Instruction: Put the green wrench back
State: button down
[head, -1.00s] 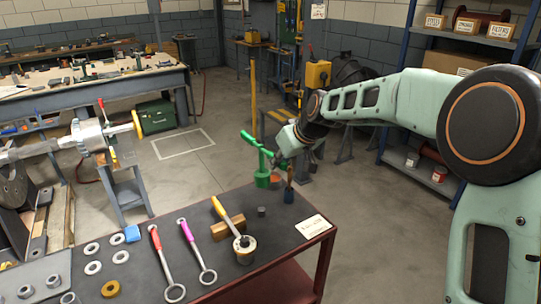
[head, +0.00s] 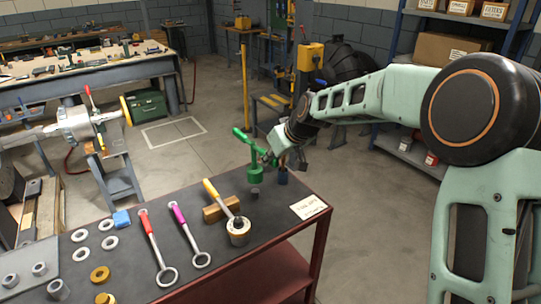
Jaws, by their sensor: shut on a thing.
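The green wrench (head: 242,134) is up at the far end of the dark bench top, its handle pointing to the upper left. My gripper (head: 268,153) is shut on it near its right end; the fingertips are small and partly hidden. A green cylindrical piece (head: 257,167) shows just below the wrench, at the bench's far edge. I cannot tell whether the wrench touches it. The red wrench (head: 149,236) and the magenta wrench (head: 186,229) lie on the bench. The yellow-handled wrench (head: 212,190) leans on a wooden block, its end at a round metal part (head: 238,231).
A paper label (head: 309,207) lies at the right edge.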

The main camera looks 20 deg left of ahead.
notch_tip(320, 180, down, 8)
jog(key=b, duration=0.5)
jog(key=shift+r, duration=0.2)
dwell(0.5)
jog(key=c, duration=1.9)
grip_release()
jog(key=shift+o, duration=0.4)
jog(key=shift+f, duration=0.25)
notch_tip(320, 180, up, 7)
jog(key=p, duration=0.3)
jog(key=shift+r+p, duration=0.2)
jog(key=shift+p, duration=0.2)
jog(key=shift+f, duration=0.1)
